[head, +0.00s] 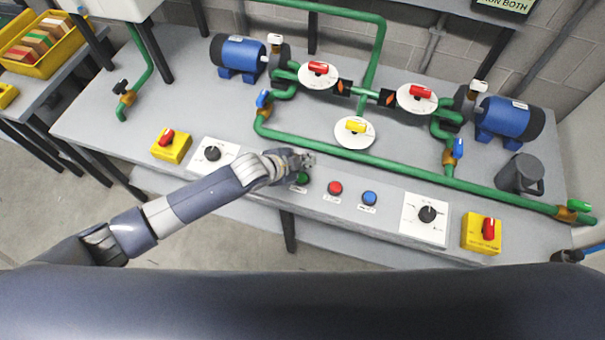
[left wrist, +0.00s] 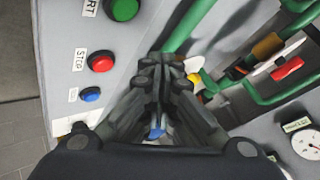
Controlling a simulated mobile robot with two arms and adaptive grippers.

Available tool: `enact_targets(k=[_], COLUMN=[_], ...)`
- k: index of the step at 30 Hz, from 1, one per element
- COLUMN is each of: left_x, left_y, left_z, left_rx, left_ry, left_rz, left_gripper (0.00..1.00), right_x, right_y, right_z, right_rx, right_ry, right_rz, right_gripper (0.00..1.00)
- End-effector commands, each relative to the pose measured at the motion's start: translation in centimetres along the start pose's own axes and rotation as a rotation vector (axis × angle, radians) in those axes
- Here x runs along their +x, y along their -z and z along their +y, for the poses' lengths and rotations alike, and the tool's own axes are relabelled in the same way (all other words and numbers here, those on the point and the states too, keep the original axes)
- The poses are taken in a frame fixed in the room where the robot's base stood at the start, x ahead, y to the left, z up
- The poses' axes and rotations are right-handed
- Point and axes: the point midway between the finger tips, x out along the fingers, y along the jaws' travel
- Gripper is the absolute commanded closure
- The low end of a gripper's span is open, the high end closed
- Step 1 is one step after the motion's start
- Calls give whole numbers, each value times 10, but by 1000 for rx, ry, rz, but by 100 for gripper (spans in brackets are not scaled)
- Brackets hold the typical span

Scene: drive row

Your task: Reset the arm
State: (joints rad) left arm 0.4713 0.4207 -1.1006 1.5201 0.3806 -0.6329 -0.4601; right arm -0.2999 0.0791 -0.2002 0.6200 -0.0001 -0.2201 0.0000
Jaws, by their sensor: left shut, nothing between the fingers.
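My left gripper (head: 304,160) is above the sloped front panel of the grey bench, just over the green button (head: 302,178). Its fingers are shut with nothing between them, as the left wrist view also shows (left wrist: 165,68). The red button (head: 335,188) and the blue button (head: 370,198) are to its right. In the left wrist view, the green button (left wrist: 124,9), the red button (left wrist: 101,61) and the blue button (left wrist: 91,94) show apart from the fingers. My right gripper is not in view.
Green pipes (head: 375,158) with valves run behind the buttons. Blue motors (head: 238,56) stand at either end. Dial panels (head: 213,154) and yellow switch boxes (head: 171,146) flank the buttons. A grey mug (head: 520,175) stands at right. The bench's front edge is near my arm.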

Motion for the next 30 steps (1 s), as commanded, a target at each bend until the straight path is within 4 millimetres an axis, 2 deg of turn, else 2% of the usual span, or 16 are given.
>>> enact_targets(k=[9,14,18,21,23,30], left_x=[0,-11,-40,-70,-90,-170], left_y=[1,18,36,32,23,-36], left_z=[1,20,44,55,61,87], left_rx=[-3,-87,-275,-440,-541,-888], left_ry=[-1,-19,-37,-34,-28,24], left_rz=[1,9,-5,-49,-89,-287], left_gripper=[100,100,100,100,100,100], right_x=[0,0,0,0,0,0], right_y=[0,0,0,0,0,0], right_z=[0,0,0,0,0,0], right_rx=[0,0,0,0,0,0], right_ry=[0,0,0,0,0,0], right_rz=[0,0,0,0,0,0], right_gripper=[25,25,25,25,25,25])
